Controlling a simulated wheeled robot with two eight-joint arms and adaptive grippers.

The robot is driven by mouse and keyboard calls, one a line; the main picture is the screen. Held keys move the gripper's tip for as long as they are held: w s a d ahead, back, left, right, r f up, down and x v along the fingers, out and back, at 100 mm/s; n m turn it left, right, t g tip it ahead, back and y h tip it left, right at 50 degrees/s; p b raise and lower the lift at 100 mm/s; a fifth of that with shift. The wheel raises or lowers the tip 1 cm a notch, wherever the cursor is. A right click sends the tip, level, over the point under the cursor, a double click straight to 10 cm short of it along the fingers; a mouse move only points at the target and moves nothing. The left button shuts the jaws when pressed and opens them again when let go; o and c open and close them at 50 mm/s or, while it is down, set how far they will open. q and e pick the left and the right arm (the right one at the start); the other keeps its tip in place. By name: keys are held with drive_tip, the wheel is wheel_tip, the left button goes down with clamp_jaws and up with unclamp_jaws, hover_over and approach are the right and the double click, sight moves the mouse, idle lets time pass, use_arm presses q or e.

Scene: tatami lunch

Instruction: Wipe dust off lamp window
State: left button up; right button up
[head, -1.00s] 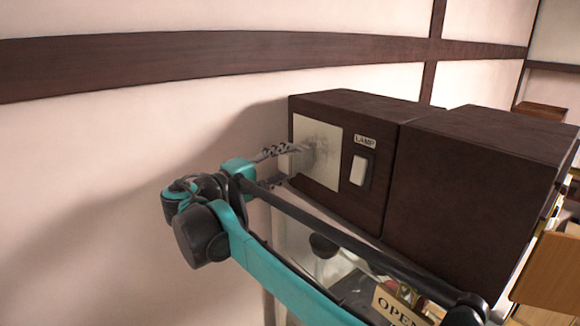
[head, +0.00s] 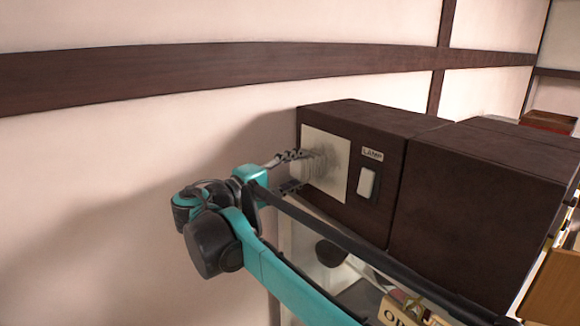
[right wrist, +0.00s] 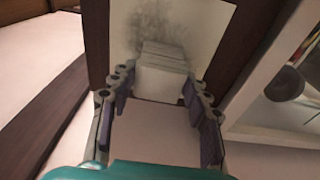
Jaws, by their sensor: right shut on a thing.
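The lamp window (head: 338,183) is a pale square panel on the front of a dark brown box, left of a LAMP label. A grey dusty smudge (head: 326,160) lies on it, and the smudge also shows in the right wrist view (right wrist: 150,22). My right gripper (head: 297,170) is shut on a white block (right wrist: 162,80), held between its two fingers. The block's far end is at the window just below the smudge in the wrist view; it looks in contact, though the exact touch is hidden. My left gripper is not in view.
A white switch (head: 367,183) sits right of the window under the LAMP label (head: 372,154). A second dark box (head: 480,215) adjoins on the right. A glass-sided case with a sign (head: 395,312) stands below. The wall at left is clear.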

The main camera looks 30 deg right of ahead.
sight(306, 166)
drive_tip(key=shift+s, duration=0.45)
drive_tip(key=shift+s+d, duration=0.1)
drive_tip(key=shift+s, duration=0.55)
drive_tip(key=shift+s+d, duration=0.1)
drive_tip(key=shift+s, duration=1)
drive_tip(key=shift+w+r+p, duration=0.15)
drive_tip(key=shift+r+p, duration=0.7)
drive_tip(key=shift+r, duration=0.05)
drive_tip(key=shift+w, duration=1.9)
drive_tip(key=shift+w+a+r, duration=0.1)
drive_tip(key=shift+w+a, duration=0.1)
drive_tip(key=shift+w, duration=1.55)
